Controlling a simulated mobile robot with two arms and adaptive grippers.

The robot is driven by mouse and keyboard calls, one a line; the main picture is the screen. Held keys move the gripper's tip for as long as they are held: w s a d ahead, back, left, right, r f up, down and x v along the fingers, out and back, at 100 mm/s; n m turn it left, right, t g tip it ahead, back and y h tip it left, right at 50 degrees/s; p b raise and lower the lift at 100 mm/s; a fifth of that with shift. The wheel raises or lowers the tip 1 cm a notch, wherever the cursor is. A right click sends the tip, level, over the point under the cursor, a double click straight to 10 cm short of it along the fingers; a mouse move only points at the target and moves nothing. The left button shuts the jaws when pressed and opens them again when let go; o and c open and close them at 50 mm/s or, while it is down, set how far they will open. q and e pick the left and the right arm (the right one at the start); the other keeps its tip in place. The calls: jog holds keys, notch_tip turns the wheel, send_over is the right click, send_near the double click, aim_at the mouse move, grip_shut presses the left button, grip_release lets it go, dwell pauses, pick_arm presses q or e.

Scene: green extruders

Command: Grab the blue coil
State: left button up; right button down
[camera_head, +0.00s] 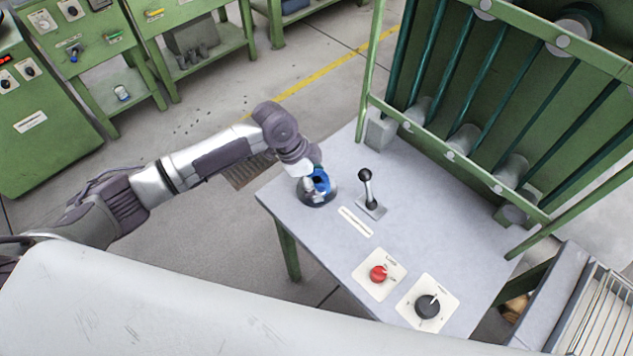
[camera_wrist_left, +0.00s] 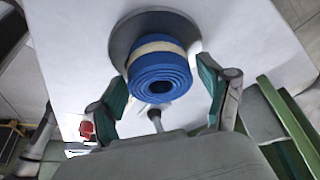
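The blue coil (camera_wrist_left: 161,70) is a rolled blue strip with a pale band around it. In the left wrist view it sits on a dark round base (camera_wrist_left: 128,35) on the light table, between the open fingers of my left gripper (camera_wrist_left: 160,98). A gap shows between the coil and each finger pad. In the head view the coil (camera_head: 321,181) is partly hidden by my left gripper (camera_head: 312,180), which is over it near the table's left corner. My right gripper is in neither view.
On the light table (camera_head: 400,228) stand a black lever (camera_head: 367,188), a red knob (camera_head: 378,273) and a black knob (camera_head: 427,306). A green machine frame (camera_head: 455,155) with bars rises at the table's back edge. Green workbenches (camera_head: 228,38) stand farther back.

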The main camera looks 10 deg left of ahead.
pick_arm(q)
jog(key=shift+r, duration=0.1)
jog(key=c, duration=0.9)
